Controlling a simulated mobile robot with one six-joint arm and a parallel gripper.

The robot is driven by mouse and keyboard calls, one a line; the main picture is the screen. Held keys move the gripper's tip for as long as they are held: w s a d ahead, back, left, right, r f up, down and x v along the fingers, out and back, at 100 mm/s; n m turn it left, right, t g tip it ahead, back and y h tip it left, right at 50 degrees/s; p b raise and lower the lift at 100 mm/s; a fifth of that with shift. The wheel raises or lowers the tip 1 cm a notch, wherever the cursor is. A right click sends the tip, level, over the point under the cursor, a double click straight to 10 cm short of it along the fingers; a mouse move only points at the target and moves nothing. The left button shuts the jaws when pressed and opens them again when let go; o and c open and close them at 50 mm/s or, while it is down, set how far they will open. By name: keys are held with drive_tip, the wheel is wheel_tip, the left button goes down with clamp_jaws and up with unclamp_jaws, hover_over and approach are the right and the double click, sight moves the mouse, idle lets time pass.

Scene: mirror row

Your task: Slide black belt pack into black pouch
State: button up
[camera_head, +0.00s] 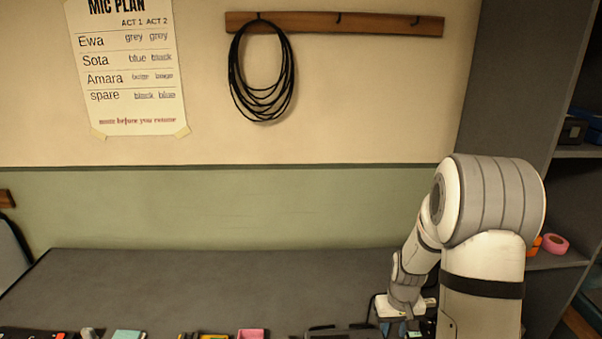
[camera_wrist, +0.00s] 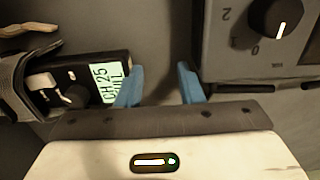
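The black belt pack (camera_wrist: 90,70) lies at the left in the wrist view, with a lit green display reading "CH 25", a knob and a pale switch. Its left end sits within the curved rim of a dark pouch (camera_wrist: 12,82) at the left edge; how deep it goes is hard to tell. My gripper (camera_wrist: 160,86) has its two blue fingertips apart with nothing visible between them. The left fingertip overlaps the pack's display end in the picture; I cannot tell whether they touch. In the head view my gripper (camera_head: 405,325) is low over the front of the table, its fingertips partly cut off.
A grey box with a black dial (camera_wrist: 278,18) stands close to my right fingertip. The table (camera_head: 200,285) is clear at the back. Small items, including a pink one (camera_head: 252,334), line the bottom edge. A tall shelf (camera_head: 510,90) stands at the right.

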sight(424, 329)
drive_tip(key=shift+o, duration=0.2)
drive_tip(key=shift+s+d+f, duration=0.3)
drive_tip(key=shift+d+f, duration=0.05)
drive_tip(key=shift+f, duration=0.05)
drive_tip(key=o, duration=0.9)
drive_tip(key=shift+d, duration=1.15)
drive_tip(key=shift+o, duration=0.2)
drive_tip(key=o, duration=0.4)
drive_tip(key=shift+d, duration=1.1)
clamp_jaws()
drive_tip(key=shift+d, duration=0.1)
drive_tip(key=shift+w+d, duration=0.1)
drive_tip(key=shift+d, duration=0.75)
drive_tip(key=c, duration=1.2)
unclamp_jaws()
drive_tip(key=shift+w+d+r, duration=0.1)
drive_tip(key=shift+d, duration=0.35)
